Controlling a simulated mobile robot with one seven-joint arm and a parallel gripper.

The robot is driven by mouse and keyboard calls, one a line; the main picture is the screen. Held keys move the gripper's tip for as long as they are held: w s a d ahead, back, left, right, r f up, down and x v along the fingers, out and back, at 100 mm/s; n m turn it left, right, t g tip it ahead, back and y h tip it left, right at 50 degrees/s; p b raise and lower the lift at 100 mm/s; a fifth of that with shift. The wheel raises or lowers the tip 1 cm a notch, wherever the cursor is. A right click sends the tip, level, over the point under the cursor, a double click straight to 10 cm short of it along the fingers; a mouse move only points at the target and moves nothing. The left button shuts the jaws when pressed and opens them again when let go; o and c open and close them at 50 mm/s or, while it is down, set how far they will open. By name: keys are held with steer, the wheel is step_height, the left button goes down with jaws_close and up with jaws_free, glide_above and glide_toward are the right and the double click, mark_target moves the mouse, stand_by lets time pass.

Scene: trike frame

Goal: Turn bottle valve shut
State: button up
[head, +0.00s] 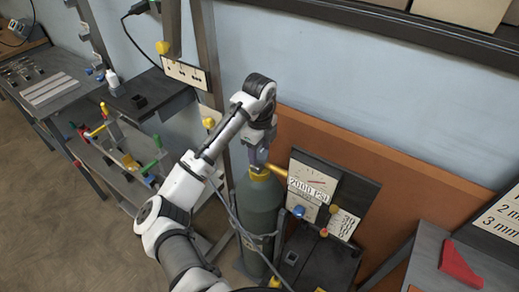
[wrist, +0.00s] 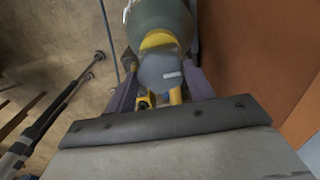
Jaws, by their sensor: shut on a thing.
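A tall dark green gas bottle (head: 258,212) stands upright in front of the orange-brown panel. It also shows at the top of the wrist view (wrist: 162,14). Yellow brass valve parts (head: 259,172) sit on its top, and a yellow horn-like piece (head: 276,170) points right. In the wrist view a blue-grey valve knob (wrist: 160,72) lies between the two purple fingers of my gripper (wrist: 160,88), with yellow valve parts (wrist: 158,40) behind it. My gripper (head: 258,156) is above the bottle in the head view, shut on the knob. The arm hides part of the valve there.
A shelf overhangs upper right.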

mark_target(260, 153)
steer(key=shift+r, duration=0.1)
stand_by(0.4)
steer(key=o, duration=1)
step_height(260, 153, up, 14)
steer(key=shift+f+b, duration=0.1)
steer(key=shift+b, duration=0.75)
